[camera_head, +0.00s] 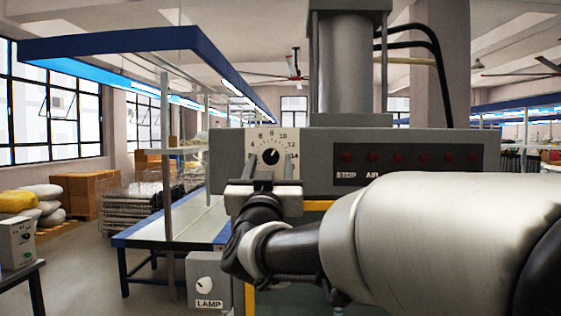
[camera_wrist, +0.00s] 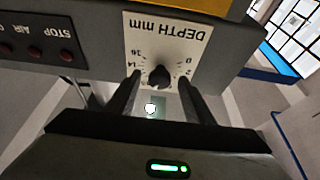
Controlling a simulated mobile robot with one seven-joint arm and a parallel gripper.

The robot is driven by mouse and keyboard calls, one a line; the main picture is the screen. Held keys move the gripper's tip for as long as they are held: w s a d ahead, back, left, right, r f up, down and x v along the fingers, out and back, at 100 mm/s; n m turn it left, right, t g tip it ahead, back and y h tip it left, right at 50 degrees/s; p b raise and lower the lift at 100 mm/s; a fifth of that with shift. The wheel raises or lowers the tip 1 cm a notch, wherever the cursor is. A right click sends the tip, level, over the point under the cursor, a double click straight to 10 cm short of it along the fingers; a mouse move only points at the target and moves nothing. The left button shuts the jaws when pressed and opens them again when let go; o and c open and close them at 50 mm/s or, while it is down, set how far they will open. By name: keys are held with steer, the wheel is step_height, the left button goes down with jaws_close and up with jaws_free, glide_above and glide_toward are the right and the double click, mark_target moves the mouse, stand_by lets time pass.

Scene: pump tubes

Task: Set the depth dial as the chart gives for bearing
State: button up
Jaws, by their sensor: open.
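The depth dial is a black knob (camera_head: 271,156) on a white scale plate (camera_head: 262,137) at the left end of the grey machine head. Numbers from about 4 to 14 are readable around it. A small pale mark on the knob seems to point up and right, but its exact reading is too small to tell. In the wrist view the plate reads "DEPTH mm" upside down, and the knob (camera_wrist: 160,76) sits between the fingertips. My gripper (camera_wrist: 160,82) is open, its fingers on either side of the knob; contact is unclear. In the head view my gripper (camera_head: 263,183) is just below the dial. No chart is visible.
A row of red buttons (camera_head: 398,157), labelled STOP and AIR at its left end, lies right of the dial. A grey LAMP box (camera_head: 208,279) with a white knob is below left. A blue-edged bench (camera_head: 180,232) stands behind. My arm covers the lower right.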

steer(key=shift+w+r, duration=0.1)
steer(key=shift+w, duration=0.2)
steer(key=c, duration=1)
steer(key=shift+c, duration=0.2)
steer(key=shift+m, duration=0.3)
